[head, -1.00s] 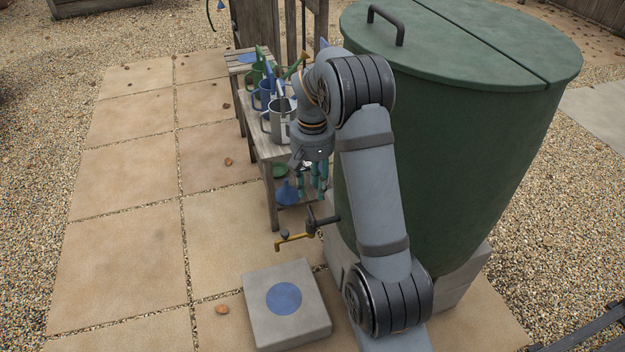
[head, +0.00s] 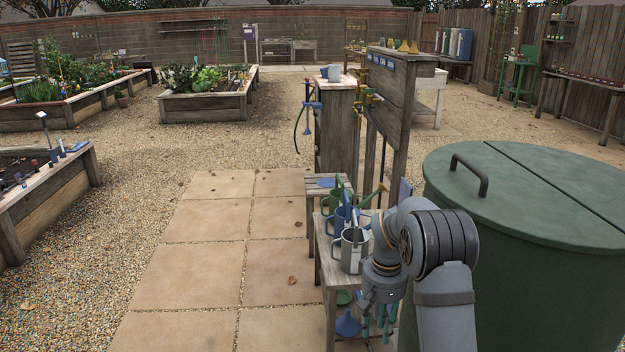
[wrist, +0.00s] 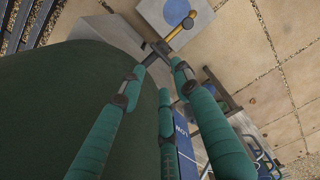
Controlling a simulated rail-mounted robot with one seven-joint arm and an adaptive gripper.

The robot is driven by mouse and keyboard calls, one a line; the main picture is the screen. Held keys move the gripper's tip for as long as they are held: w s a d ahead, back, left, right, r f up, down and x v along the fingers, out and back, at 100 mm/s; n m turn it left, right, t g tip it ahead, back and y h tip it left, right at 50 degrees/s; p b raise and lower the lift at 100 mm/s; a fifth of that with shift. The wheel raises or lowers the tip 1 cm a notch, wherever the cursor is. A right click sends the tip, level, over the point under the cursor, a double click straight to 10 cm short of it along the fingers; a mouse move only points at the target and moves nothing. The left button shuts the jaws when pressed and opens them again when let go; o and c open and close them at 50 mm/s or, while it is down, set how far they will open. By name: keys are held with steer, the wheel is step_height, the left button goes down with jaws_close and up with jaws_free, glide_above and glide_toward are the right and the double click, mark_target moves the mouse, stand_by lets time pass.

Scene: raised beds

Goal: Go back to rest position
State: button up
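My gripper (head: 378,316) hangs with its teal fingers pointing down beside the wooden bench (head: 325,268), left of the green water barrel (head: 530,245). In the wrist view my gripper (wrist: 160,70) has its fingers spread apart, with nothing held between them. Beyond the fingertips are a brass tap (wrist: 181,24) and a grey block with a blue disc (wrist: 178,10). The watering cans on the bench are a pale grey one (head: 350,252), a blue one (head: 338,220) and a green one (head: 333,200). My wrist partly covers the bench.
A blue funnel (head: 348,325) sits low under the bench. The barrel stands close to my arm. Paving slabs (head: 190,255) to the left are clear apart from a few leaves. Planted raised beds (head: 205,106) and a wooden stand (head: 390,92) are farther back.

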step_height(320, 180, down, 10)
steer(key=shift+r, duration=0.25)
steer(key=shift+r, duration=0.15)
